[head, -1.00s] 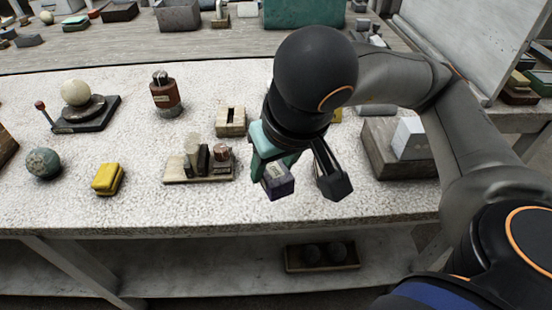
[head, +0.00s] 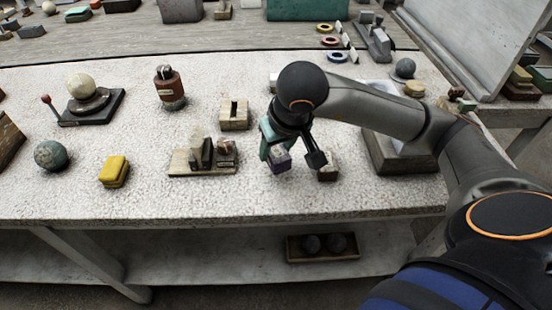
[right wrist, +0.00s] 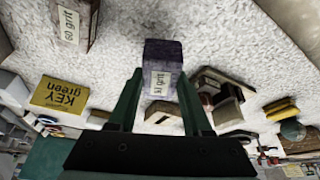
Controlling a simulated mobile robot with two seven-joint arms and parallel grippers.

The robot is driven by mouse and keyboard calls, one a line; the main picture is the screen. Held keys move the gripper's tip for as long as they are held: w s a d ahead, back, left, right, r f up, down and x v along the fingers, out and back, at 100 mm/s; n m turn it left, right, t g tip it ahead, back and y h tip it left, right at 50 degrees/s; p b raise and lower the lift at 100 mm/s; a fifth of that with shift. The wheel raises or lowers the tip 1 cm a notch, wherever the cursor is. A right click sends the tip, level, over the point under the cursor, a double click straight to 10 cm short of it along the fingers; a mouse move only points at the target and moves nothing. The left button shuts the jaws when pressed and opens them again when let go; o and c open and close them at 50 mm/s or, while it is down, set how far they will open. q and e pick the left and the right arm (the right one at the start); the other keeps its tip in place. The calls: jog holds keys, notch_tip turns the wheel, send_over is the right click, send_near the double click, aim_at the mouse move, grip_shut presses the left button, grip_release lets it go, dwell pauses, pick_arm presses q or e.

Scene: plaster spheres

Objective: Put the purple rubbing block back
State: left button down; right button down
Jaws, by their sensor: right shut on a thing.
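The purple block (head: 280,161) is in my right gripper (head: 292,157), over the pale speckled tabletop, right of the wooden rack. In the right wrist view the purple block (right wrist: 164,68) sits between the two green fingertips, with a pale grit label facing the camera. I cannot tell whether its underside touches the table. The wooden rack (head: 181,171) carries several upright blocks and a small reddish piece. My left gripper is not in view.
A brown block (head: 328,170) with a pale label stands just right of my right gripper. A slotted wooden block (head: 235,117) is behind the rack. A yellow block (head: 114,171) and a grey-green sphere (head: 51,156) lie left. A heavy box (head: 384,158) is at right.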

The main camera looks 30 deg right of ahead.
aim_at(276, 160)
jog(key=shift+w+d+f, duration=0.1)
jog(key=shift+w+f, duration=0.05)
jog(key=shift+f, duration=0.8)
jog(key=shift+w+d+f, duration=0.1)
jog(key=shift+f, duration=0.85)
jog(key=shift+f, duration=0.15)
jog(key=c, duration=0.8)
grip_release()
jog(key=shift+b, duration=0.3)
jog(key=o, duration=0.5)
jog(key=shift+c, duration=0.2)
